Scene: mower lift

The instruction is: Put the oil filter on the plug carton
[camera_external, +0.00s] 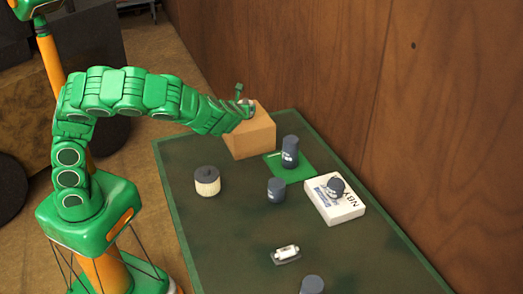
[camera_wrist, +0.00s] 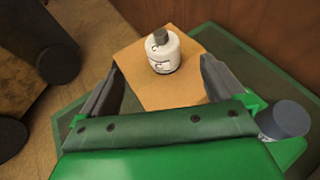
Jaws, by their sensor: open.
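A pale, dark-topped cylinder (camera_external: 207,181) stands at the table's left. A small white cylindrical part (camera_external: 286,252) lies nearer the front, with another dark cylinder (camera_external: 312,285) at the bottom edge. A wooden wall (camera_external: 400,90) runs along the table's far side.

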